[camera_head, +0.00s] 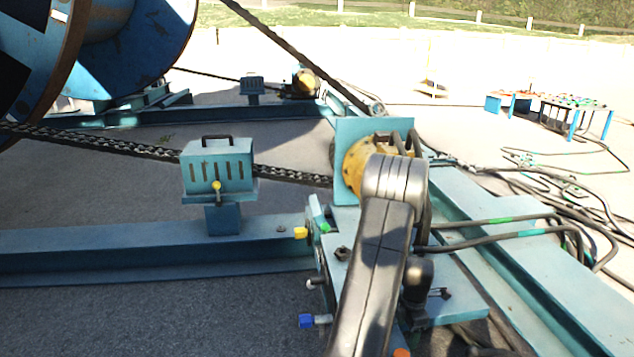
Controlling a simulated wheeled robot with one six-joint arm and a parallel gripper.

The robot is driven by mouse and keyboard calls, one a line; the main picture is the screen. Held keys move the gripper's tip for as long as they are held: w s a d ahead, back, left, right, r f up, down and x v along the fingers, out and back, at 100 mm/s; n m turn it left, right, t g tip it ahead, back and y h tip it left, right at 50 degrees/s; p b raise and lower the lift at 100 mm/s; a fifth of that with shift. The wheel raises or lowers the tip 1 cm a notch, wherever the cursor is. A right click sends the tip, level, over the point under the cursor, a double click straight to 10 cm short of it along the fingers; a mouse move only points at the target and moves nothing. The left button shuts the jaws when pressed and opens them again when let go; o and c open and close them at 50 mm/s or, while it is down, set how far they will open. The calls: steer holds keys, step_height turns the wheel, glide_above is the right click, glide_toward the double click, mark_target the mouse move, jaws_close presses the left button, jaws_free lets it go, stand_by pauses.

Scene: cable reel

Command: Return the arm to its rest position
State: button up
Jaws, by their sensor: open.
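My arm (375,270) rises from the bottom edge, right of centre. Its dark link ends in a silver-grey joint (395,182). The joint overlaps the yellow motor housing (357,165) and the teal plate (347,130) in the picture; I cannot tell how far apart they are. My gripper does not show in this view.
A teal control bench with blue and yellow knobs (301,232) lies beside my arm. A slotted teal box (217,170) stands on a beam at left. A large blue reel (130,50) fills the upper left. Cables (570,205) spread over the ground at right. Pale open ground lies behind.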

mark_target(402, 354)
step_height(402, 354, down, 12)
steer(key=b, duration=0.4)
steer(key=shift+f+b, duration=0.25)
steer(key=shift+b, duration=0.1)
steer(key=shift+r+m, duration=0.2)
steer(key=shift+m, duration=0.5)
steer(key=m, duration=0.3)
steer(key=shift+p, duration=0.35)
steer(key=m, duration=0.6)
steer(key=shift+p, duration=0.35)
steer(key=m, duration=0.5)
steer(key=shift+p, duration=0.4)
steer(key=m+p, duration=0.1)
steer(key=m, duration=0.4)
steer(key=shift+m, duration=0.4)
